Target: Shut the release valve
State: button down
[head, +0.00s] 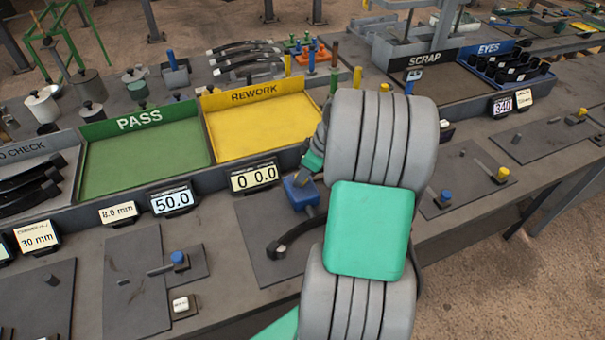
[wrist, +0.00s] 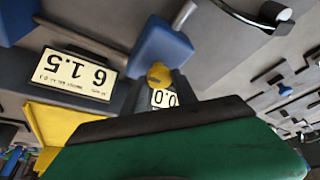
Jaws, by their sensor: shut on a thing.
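A blue block fitting (head: 300,192), which I take for the release valve, stands on the bench before the yellow tray. In the wrist view the blue body (wrist: 160,50) carries a small yellow knob (wrist: 158,75). My gripper (head: 313,160) is green and sits at the far side of the blue body, mostly hidden behind my grey arm. In the wrist view its dark-edged green part fills the bottom, right below the yellow knob. It is shut, apparently on the knob, but the contact is hidden.
A display (head: 254,177) reading 0.0 stands behind the fitting. A black curved hook-like piece (head: 285,245) lies in front of it. The green PASS tray (head: 145,155) and yellow REWORK tray (head: 260,125) are behind. A display reading 61.5 (wrist: 75,75) is upside down in the wrist view.

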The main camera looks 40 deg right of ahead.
jog(key=shift+m+b, duration=0.35)
jog(key=shift+m, duration=0.15)
jog(key=m+h+b, duration=0.1)
jog(key=m, duration=0.2)
jog(key=shift+a+f+t+b, duration=0.1)
jog(key=shift+t+b, duration=0.25)
jog(key=shift+t, duration=0.05)
jog(key=m+h+b, duration=0.2)
jog(key=m, duration=0.3)
jog(key=shift+a, duration=0.2)
jog(key=m+h+b, duration=0.1)
jog(key=m, duration=0.1)
jog(key=m+g+h+b, duration=0.1)
jog(key=m, duration=0.1)
jog(key=shift+w+a+m, duration=0.1)
jog(key=shift+m, duration=0.3)
jog(key=m+g+h+b, duration=0.1)
jog(key=m, duration=0.3)
